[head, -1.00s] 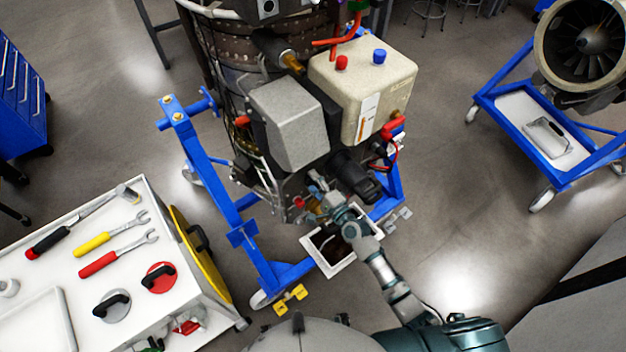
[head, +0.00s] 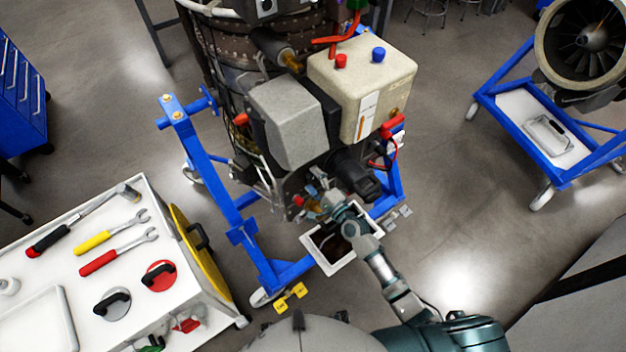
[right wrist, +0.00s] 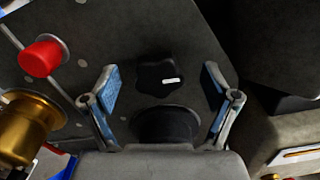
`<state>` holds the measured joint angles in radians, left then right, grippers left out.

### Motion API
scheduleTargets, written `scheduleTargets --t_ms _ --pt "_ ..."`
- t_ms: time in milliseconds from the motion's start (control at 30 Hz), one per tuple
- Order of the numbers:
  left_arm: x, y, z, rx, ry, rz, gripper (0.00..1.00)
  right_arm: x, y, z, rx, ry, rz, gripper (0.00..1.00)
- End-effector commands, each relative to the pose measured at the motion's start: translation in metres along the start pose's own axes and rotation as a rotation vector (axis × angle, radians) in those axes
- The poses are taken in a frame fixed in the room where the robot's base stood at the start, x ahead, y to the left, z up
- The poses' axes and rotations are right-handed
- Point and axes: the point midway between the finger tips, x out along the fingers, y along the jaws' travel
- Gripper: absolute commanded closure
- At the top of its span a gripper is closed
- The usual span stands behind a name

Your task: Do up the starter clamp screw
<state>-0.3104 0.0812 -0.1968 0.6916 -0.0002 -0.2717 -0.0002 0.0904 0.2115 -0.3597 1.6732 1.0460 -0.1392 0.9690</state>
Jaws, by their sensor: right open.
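A black lobed knob with a white mark (right wrist: 158,76), which looks like the clamp screw, sits on a dark grey plate in the right wrist view. My right gripper (right wrist: 160,98) is open, with one blue-padded finger on each side of the knob and gaps between. A dark round part (right wrist: 166,124) lies just below the knob, partly hidden by the gripper body. In the head view my right gripper (head: 318,196) is at the engine's underside, beside the black cylindrical starter (head: 355,176). The knob cannot be made out there. My left gripper is not in view.
A red cap (right wrist: 41,58) and a brass fitting (right wrist: 26,124) stand left of the gripper. The blue engine stand (head: 215,185) surrounds the work area, with a white tray (head: 340,262) below. A tool cart (head: 70,290) stands at left. Open floor lies at right.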

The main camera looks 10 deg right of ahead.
Motion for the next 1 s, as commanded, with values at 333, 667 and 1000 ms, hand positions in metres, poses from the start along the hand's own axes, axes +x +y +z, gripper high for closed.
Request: scheduleTargets --t_ms 333,667,1000 --pt "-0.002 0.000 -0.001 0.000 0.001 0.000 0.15 -0.013 0.000 0.000 0.000 0.000 0.002 0.14" --pt "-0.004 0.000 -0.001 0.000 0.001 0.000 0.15 -0.042 0.001 -0.001 -0.001 0.001 0.002 0.14" --pt "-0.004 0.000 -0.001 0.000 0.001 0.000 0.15 -0.050 0.000 0.000 0.001 0.000 0.001 0.14"
